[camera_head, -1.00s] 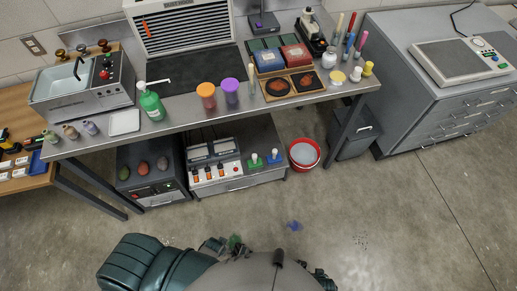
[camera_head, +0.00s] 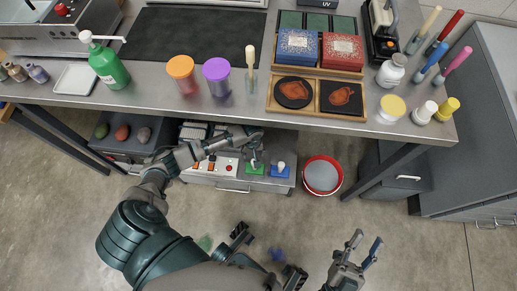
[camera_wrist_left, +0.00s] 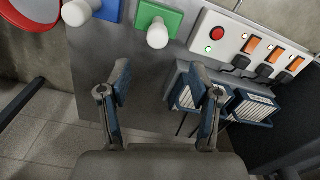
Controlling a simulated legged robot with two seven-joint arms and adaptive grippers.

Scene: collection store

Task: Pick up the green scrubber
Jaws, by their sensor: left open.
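The green scrubber (camera_head: 255,169), a green block with a white knob, sits on the low grey cabinet under the bench, just below my left gripper (camera_head: 253,153) in the head view. In the left wrist view the scrubber's green base (camera_wrist_left: 172,18) and white knob lie beyond the fingertips, roughly centred between them. My left gripper (camera_wrist_left: 160,82) is open, with nothing between its fingers. A blue scrubber (camera_head: 280,171) of the same shape stands beside it. My right gripper (camera_head: 364,247) is open and empty above the floor at the lower right.
A white switch panel (camera_head: 212,165) with orange switches and a red button stands left of the scrubber. A red-rimmed bucket (camera_head: 323,160) is to the right. The steel bench top (camera_head: 230,113) overhangs the cabinet. Faint green and blue patches show on the open floor.

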